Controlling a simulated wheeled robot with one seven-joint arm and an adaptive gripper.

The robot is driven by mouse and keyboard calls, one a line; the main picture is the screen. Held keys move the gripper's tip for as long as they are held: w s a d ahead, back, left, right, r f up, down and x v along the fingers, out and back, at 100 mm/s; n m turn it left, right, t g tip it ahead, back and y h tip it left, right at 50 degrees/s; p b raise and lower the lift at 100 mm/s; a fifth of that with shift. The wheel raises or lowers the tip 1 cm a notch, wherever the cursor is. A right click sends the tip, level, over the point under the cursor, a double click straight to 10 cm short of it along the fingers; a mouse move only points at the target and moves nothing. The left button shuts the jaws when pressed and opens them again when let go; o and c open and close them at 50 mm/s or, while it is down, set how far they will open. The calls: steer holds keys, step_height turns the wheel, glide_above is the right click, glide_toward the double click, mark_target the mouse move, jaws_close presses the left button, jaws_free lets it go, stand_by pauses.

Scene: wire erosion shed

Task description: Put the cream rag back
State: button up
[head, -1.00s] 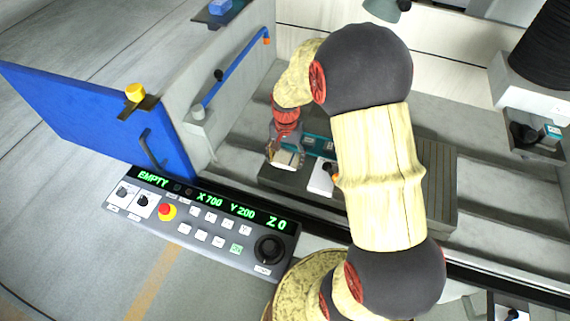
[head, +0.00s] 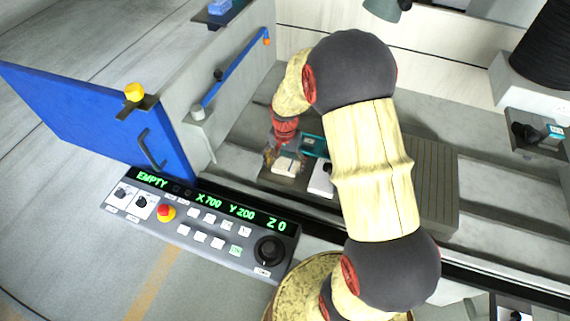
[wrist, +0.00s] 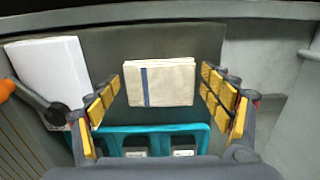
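The cream rag (wrist: 172,82) is a folded, flat cream block with a blue stripe, lying on a dark grey mat (wrist: 205,45). In the wrist view my gripper (wrist: 160,88) is open, with its yellow-padded fingers to the left and right of the rag and a gap showing on the right. The left fingertips are close to the rag's edge; I cannot tell whether they touch. In the head view the rag (head: 289,165) lies just below my gripper (head: 283,152), on the grey surface inside the machine.
A teal tray (wrist: 190,130) with dark items sits close to the rag. A white block (wrist: 50,70) and a dark tool with an orange end (wrist: 5,90) lie to its left. The blue door (head: 90,115) stands open; the control panel (head: 210,215) is in front.

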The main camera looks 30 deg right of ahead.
steer(key=shift+o, duration=0.4)
step_height(320, 180, up, 12)
steer(key=p, duration=0.3)
step_height(320, 180, up, 13)
steer(key=n+t, duration=0.2)
steer(key=n, duration=0.2)
glide_above(285, 165)
steer(key=s+a, duration=0.5)
steer(key=a, duration=0.2)
steer(key=s+a+r+n+t, duration=0.1)
steer(key=s+a+r+n, duration=0.2)
steer(key=s, duration=0.4)
steer(key=s+a+r+n+t, duration=0.2)
steer(key=s+a+r+n, duration=0.1)
steer(key=s+r, duration=0.2)
steer(key=s, duration=0.2)
steer(key=shift+s+a+t, duration=0.3)
steer(key=shift+s+a, duration=0.1)
